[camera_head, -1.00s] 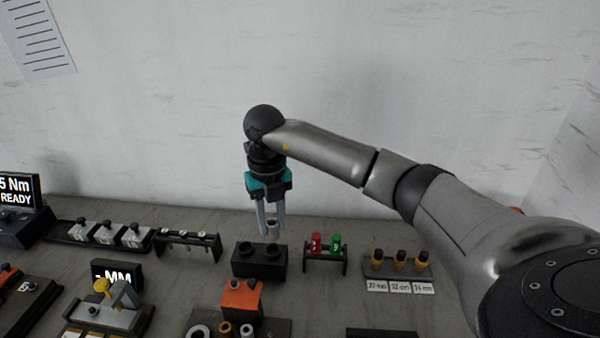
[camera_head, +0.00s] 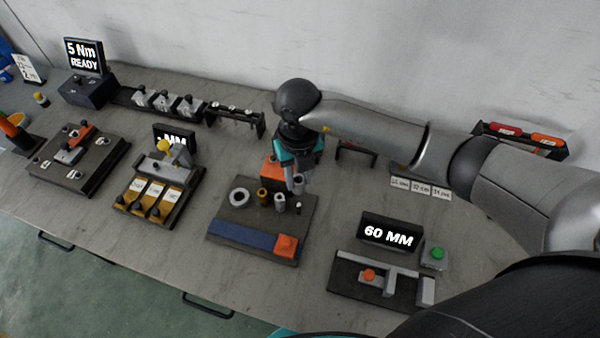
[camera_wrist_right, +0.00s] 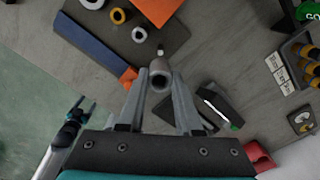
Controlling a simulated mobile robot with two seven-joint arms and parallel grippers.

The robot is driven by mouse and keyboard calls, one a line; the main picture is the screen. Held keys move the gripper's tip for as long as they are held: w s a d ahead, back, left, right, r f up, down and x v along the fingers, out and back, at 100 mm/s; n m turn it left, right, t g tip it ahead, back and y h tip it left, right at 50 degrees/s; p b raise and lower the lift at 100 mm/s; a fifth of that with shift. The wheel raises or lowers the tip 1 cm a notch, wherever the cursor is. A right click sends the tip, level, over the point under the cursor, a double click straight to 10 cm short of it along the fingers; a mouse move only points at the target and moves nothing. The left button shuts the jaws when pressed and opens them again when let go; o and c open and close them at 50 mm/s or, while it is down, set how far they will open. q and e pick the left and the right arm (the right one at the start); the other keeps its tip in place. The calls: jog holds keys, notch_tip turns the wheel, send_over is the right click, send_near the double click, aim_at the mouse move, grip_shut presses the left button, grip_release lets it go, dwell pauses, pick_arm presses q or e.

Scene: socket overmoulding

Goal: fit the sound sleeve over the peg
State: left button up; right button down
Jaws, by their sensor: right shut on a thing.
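My right gripper (camera_head: 297,188) is shut on a grey hollow sleeve (camera_wrist_right: 160,77), whose open bore shows between the fingertips in the right wrist view. It holds the sleeve above the dark board (camera_head: 222,208). A thin peg with a pale top (camera_head: 298,206) stands on the board just below the fingertips, apart from the sleeve as far as I can tell; its top also shows in the wrist view (camera_wrist_right: 160,51). A grey hollow cylinder (camera_head: 280,203) stands beside it.
A brass bushing (camera_head: 262,197) and a grey ring (camera_head: 239,197) are left on the board. An orange block (camera_head: 271,171) stands behind, another orange block (camera_head: 287,245) in front by a blue strip (camera_head: 240,236). A "60 MM" display (camera_head: 388,233) stands to the right.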

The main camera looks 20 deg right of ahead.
jog(key=b, duration=0.5)
send_over(299, 204)
jog(key=shift+f, duration=2.9)
jog(key=shift+f+b, duration=2.25)
jog(key=shift+f, duration=0.75)
jog(key=c, duration=0.5)
grip_release()
jog(key=shift+r, duration=0.1)
notch_tip(299, 204, up, 15)
jog(key=shift+r+p, duration=0.1)
jog(key=shift+p, duration=0.55)
